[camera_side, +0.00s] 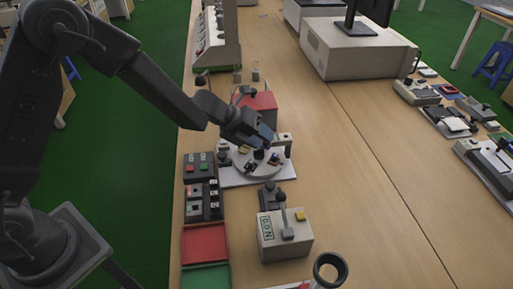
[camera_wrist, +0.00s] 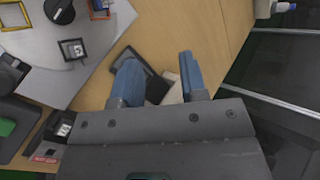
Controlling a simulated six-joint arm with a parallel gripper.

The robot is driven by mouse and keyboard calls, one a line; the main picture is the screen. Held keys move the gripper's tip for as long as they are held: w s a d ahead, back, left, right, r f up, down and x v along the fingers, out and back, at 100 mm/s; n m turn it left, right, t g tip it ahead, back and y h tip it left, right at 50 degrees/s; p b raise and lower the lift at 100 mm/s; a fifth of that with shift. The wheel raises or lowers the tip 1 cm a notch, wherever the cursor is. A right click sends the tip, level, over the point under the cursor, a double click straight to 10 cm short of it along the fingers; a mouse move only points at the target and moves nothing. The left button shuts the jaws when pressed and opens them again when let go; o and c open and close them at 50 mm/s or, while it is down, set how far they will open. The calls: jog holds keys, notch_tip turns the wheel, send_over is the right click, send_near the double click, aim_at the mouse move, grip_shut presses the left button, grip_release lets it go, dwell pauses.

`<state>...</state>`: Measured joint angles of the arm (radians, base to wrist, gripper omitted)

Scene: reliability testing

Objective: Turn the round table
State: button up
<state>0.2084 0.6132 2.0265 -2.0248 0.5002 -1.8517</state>
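The round table (camera_side: 258,174) is a grey disc on a white base plate, with a dark knob near its middle and several small parts on top. In the wrist view part of the round table (camera_wrist: 36,58) fills the upper left, with its black knob (camera_wrist: 60,10) at the top edge and a small dark square part (camera_wrist: 73,49) near the rim. My gripper (camera_side: 266,138) is above the far side of the table in the side view. In the wrist view its blue fingers (camera_wrist: 158,64) are apart, beyond the disc's rim, with nothing visibly held between them.
A red-topped block (camera_side: 258,102) stands just behind the round table. A grey lever box (camera_side: 286,238) and a black button panel (camera_side: 203,202) stand nearer the camera. A large beige instrument (camera_side: 355,50) is at the back. The bench right of the round table is clear.

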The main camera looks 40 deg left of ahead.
jog(key=w+r+m+g, duration=0.1)
jog(key=m, duration=0.3)
jog(key=m+g+y, duration=0.2)
jog(key=m+y, duration=0.2)
jog(key=m, duration=0.4)
send_near(259, 154)
jog(key=x, duration=0.3)
jog(key=w+x, duration=0.1)
jog(key=x, duration=0.3)
jog(key=shift+w+f, duration=0.1)
jog(key=shift+f, duration=0.05)
grip_shut()
